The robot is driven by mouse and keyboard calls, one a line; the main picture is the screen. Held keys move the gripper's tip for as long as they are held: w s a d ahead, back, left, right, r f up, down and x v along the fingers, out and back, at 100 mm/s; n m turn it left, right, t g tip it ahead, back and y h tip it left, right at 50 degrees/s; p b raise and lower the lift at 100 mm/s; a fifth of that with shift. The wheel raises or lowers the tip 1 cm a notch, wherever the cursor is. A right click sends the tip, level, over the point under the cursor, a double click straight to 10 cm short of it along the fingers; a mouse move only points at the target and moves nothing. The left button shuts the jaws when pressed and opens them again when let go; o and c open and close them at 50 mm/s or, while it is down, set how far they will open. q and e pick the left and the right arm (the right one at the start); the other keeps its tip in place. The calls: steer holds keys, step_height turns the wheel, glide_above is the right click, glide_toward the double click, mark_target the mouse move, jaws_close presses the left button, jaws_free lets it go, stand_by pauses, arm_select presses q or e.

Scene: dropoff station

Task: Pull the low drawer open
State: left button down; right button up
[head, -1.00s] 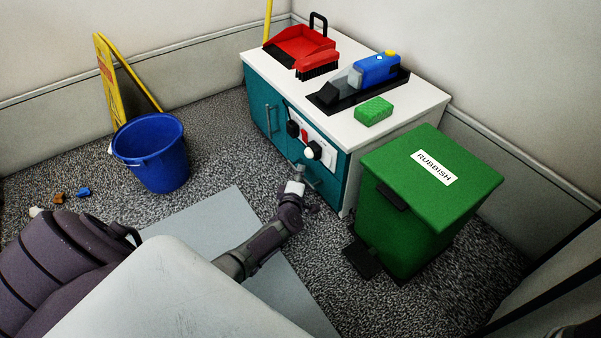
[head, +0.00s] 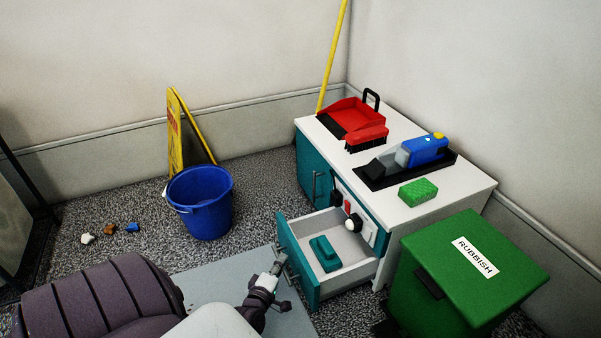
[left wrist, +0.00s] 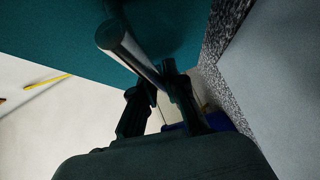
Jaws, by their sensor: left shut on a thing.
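The low drawer (head: 311,284) of the teal and white cabinet stands well out from the cabinet front. A teal block-shaped thing (head: 325,254) lies inside it. My left gripper (head: 278,266) is at the drawer's front, at its bar handle. In the left wrist view the metal handle bar (left wrist: 130,48) runs in between the dark fingers (left wrist: 160,88), which are shut on it, with the teal drawer front (left wrist: 60,28) behind. My right gripper is in neither view.
A green rubbish bin (head: 440,290) stands close to the right of the drawer. A blue bucket (head: 203,205) and a yellow floor sign (head: 175,135) are at the left. A dustpan (head: 350,116), a green sponge (head: 418,192) and a blue tool (head: 425,150) lie on the cabinet top (head: 455,187).

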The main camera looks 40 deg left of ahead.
arm_select(q)
steer(key=shift+s+a+r, duration=0.1)
steer(key=shift+s+a, duration=0.3)
steer(key=shift+s, duration=0.45)
steer(key=shift+s+a+r, duration=0.1)
steer(key=shift+s+a, duration=0.25)
steer(key=shift+s, duration=0.45)
steer(key=c, duration=1.3)
jaws_free()
steer(key=shift+o, duration=0.5)
steer(key=v, duration=1.2)
